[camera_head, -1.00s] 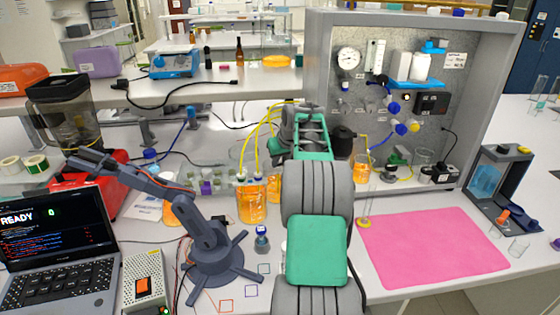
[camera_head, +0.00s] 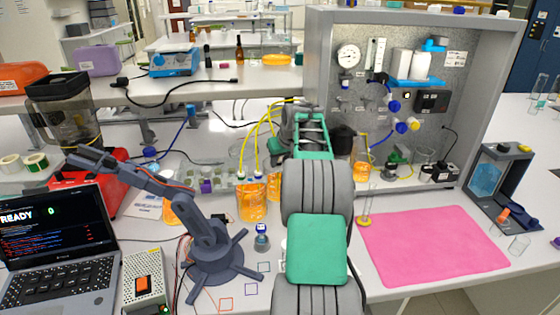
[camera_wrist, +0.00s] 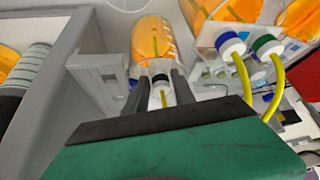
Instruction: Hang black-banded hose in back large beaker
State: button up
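In the wrist view, the two dark fingers of my gripper (camera_wrist: 161,82) are closed around a white hose fitting with a dark band (camera_wrist: 161,80), and a short yellow length of hose shows below it. A clear vessel of orange liquid (camera_wrist: 152,38), perhaps the back large beaker, lies just beyond the fingertips. I cannot tell whether the hose end is inside or above it. In the head view my arm hides the gripper and the held hose end. A beaker of orange liquid (camera_head: 252,203) stands left of my arm, another (camera_head: 274,186) partly hidden behind it.
Two other hoses, blue-capped (camera_wrist: 230,45) and green-capped (camera_wrist: 267,46), hang beside the gripper. A grey rig panel (camera_head: 410,110) stands behind right. A small dark robot arm (camera_head: 210,240) and laptop (camera_head: 55,245) are at left.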

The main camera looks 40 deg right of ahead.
jog(key=o, duration=0.3)
jog(key=b+v, duration=0.1)
jog(key=v, duration=0.6)
jog(key=shift+s+a+r, duration=0.1)
jog(key=shift+s+r, duration=0.05)
jog(key=shift+r, duration=0.25)
